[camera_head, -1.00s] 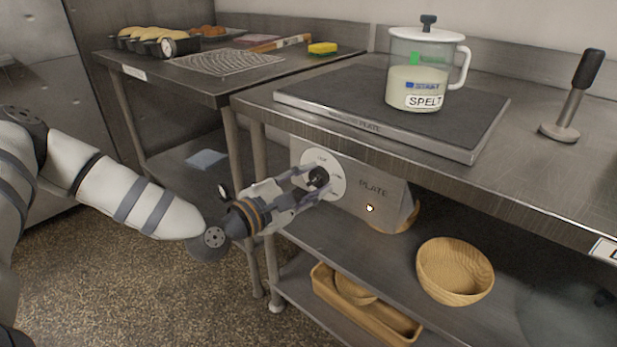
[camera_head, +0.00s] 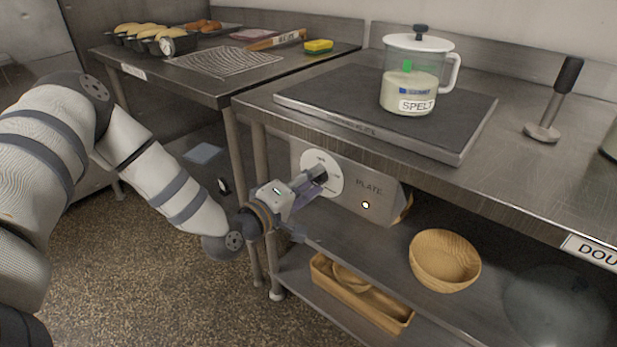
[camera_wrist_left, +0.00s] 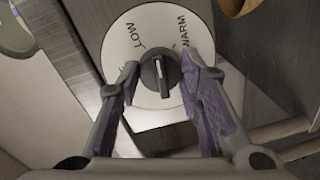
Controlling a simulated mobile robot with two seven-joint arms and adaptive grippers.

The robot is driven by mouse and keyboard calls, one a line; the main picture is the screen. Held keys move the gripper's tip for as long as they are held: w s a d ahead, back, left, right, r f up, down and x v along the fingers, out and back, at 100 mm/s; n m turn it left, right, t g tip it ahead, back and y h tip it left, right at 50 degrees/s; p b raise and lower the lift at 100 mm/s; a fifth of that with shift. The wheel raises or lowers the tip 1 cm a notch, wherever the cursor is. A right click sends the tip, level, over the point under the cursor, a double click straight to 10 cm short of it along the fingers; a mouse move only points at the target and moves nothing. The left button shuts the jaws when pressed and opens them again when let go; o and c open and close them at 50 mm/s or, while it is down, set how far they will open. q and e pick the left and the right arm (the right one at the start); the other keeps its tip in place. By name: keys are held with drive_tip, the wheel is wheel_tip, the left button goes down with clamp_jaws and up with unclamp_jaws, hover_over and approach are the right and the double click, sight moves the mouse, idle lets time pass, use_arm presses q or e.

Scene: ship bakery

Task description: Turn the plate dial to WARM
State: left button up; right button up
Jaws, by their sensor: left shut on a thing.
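The plate dial is a white disc (camera_head: 334,170) with a dark knob, on the front of the metal box labelled PLATE (camera_head: 372,190) under the bench. In the left wrist view the dark knob (camera_wrist_left: 160,75) sits mid-disc with a pale line on it. In the head view the gripper hides most of the knob. My right gripper is out of view.
A small lamp (camera_head: 365,205) glows on the box. Above, a dark warming plate (camera_head: 450,152) carries a lidded SPELT jug (camera_head: 409,85). A wooden bowl (camera_head: 445,262) and wooden trays (camera_head: 385,318) stand on the shelves below. The bench edge overhangs the dial.

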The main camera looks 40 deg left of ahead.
use_arm(q)
drive_tip(key=m+p, duration=0.2)
drive_tip(key=m, duration=0.6)
drive_tip(key=shift+w+r+y, duration=0.1)
drive_tip(key=shift+r+y, duration=0.05)
drive_tip(key=shift+y, duration=0.25)
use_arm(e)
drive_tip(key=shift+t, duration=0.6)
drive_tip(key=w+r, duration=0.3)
use_arm(q)
drive_tip(key=shift+m, duration=0.4)
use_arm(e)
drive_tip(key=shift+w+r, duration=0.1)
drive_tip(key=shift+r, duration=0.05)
use_arm(q)
drive_tip(key=o, duration=1.2)
drive_tip(key=shift+c, duration=0.2)
